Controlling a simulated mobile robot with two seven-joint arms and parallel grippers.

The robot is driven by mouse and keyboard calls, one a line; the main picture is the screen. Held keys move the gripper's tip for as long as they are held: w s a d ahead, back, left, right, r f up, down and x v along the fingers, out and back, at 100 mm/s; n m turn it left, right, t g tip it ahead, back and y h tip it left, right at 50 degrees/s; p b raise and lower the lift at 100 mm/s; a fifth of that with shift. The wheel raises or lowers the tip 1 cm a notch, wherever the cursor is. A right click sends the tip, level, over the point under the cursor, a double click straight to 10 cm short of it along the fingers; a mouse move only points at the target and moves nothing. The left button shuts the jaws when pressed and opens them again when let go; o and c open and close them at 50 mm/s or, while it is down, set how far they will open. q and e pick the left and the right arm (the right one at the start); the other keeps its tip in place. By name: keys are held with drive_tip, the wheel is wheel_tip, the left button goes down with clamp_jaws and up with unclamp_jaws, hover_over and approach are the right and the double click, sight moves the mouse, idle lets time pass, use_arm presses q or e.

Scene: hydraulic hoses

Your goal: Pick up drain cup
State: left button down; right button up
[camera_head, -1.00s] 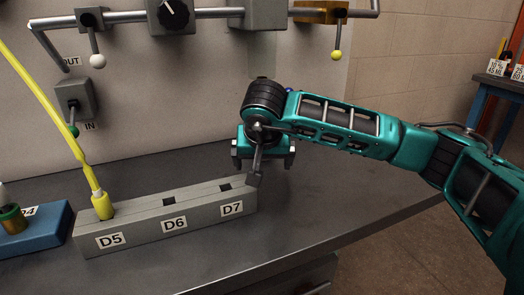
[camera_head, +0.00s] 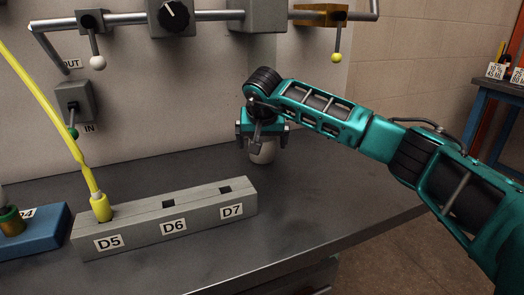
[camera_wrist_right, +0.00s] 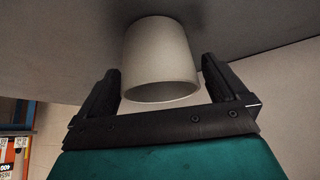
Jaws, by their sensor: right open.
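The drain cup (camera_head: 262,153) is a pale, off-white cup on the grey bench, behind and to the right of the D7 end of the block. My right gripper (camera_head: 263,141) is over it and hides part of it. In the right wrist view the cup (camera_wrist_right: 160,58) shows between the two open black fingers, its round opening towards the camera. Gaps show on both sides, and I cannot tell whether either finger touches it. My left gripper is not in view.
A grey block labelled D5, D6 and D7 (camera_head: 165,222) lies in front, with a yellow hose (camera_head: 85,170) plugged in at D5. A blue block (camera_head: 35,240) stands at the left. Piping with valve levers (camera_head: 225,14) runs above. The bench (camera_head: 330,205) right of the block is clear.

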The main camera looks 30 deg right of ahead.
drive_tip(key=shift+w+f, duration=0.2)
drive_tip(key=shift+f, duration=0.3)
drive_tip(key=c, duration=1.1)
drive_tip(key=shift+r, duration=0.15)
